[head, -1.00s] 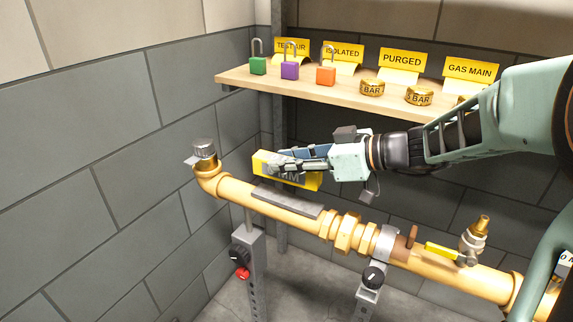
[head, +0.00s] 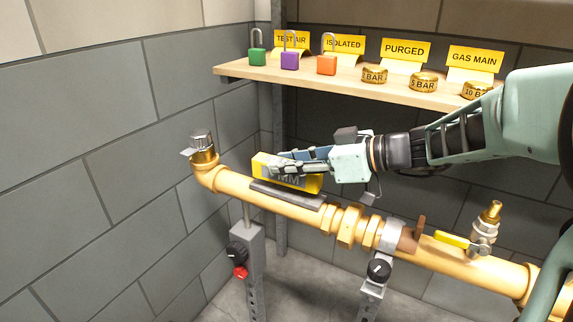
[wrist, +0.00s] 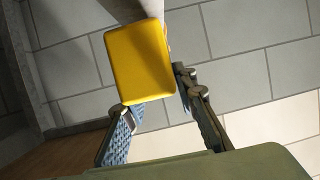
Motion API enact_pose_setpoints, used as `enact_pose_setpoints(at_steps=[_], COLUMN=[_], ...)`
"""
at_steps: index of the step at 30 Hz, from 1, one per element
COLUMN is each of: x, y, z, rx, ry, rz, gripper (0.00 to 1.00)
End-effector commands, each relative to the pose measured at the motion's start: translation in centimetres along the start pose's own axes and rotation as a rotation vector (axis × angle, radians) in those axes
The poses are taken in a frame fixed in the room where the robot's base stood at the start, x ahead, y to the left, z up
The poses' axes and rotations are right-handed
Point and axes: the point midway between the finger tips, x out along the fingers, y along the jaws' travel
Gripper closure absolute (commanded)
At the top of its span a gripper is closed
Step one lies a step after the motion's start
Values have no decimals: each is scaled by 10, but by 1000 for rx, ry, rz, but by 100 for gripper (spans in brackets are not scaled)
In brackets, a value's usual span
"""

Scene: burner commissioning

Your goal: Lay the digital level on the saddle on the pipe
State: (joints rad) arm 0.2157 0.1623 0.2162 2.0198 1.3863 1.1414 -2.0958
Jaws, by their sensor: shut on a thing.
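The digital level is a yellow block (head: 262,166) with dark lettering, partly hidden by my fingers in the head view. In the wrist view its yellow end (wrist: 138,62) sits between the fingers. My gripper (head: 298,162) is shut on the level and holds it roughly along the pipe. The saddle (head: 288,195) is a dark grey strip on top of the yellow pipe (head: 232,187). The level appears just above or behind the saddle; I cannot tell whether they touch.
A wooden shelf (head: 345,82) behind holds padlocks, brass caps and yellow signs. A capped elbow (head: 204,155) rises at the pipe's left end. A valve with a yellow lever (head: 452,239) stands to the right. Grey supports (head: 252,270) carry the pipe.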

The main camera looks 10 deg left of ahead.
Motion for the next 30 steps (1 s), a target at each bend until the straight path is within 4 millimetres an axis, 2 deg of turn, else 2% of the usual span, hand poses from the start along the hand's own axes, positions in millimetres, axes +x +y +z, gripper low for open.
enact_pose_setpoints(at_steps=[18,30], x=[6,6], y=[0,0], z=[17,17], rx=[-2,-1], ry=[1,1], rz=[1,1], gripper=[100,100])
